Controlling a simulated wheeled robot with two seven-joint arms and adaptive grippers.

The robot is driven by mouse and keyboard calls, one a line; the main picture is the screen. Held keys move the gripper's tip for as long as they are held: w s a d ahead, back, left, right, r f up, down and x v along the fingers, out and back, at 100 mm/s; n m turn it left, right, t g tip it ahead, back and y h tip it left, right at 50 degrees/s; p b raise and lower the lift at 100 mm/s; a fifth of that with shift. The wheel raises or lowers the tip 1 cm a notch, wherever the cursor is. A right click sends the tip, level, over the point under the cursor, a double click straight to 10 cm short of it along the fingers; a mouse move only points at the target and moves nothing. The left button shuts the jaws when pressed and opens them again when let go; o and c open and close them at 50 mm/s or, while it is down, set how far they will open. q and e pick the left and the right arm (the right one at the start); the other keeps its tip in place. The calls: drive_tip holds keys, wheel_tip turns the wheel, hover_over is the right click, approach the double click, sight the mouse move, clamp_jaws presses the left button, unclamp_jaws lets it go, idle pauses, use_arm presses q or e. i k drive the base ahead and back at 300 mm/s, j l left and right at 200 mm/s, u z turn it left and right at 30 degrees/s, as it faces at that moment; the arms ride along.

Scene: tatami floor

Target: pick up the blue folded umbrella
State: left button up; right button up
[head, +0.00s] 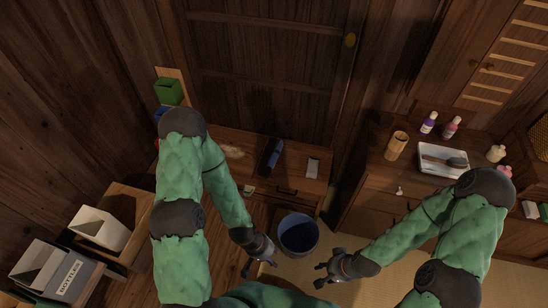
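A dark blue, narrow object that looks like the folded umbrella (271,156) lies on top of the low wooden cabinet (308,188) against the back wall. My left gripper (260,268) is low in front of the cabinet, well apart from the umbrella, and looks open and empty. My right gripper (319,275) is to the right of it, also apart from the umbrella, with its fingers spread and nothing between them.
A blue-grey bucket (283,239) stands on the floor between my grippers and the cabinet. A small grey item (313,168) lies right of the umbrella. A taller cabinet (372,197) with bottles and a tray (455,169) is at right. Boxes (98,231) stand at left.

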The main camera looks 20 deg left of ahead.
sight(275, 153)
drive_tip(key=i+j+u, duration=0.1)
drive_tip(key=i+j, duration=0.15)
drive_tip(key=j, duration=0.3)
drive_tip(key=i+j+u, duration=0.15)
drive_tip(key=j, duration=0.35)
drive_tip(key=i+j+u, duration=0.1)
drive_tip(key=i+j, duration=0.3)
drive_tip(key=i+j+u, duration=0.1)
drive_tip(key=i+j, duration=0.2)
drive_tip(key=j, duration=0.2)
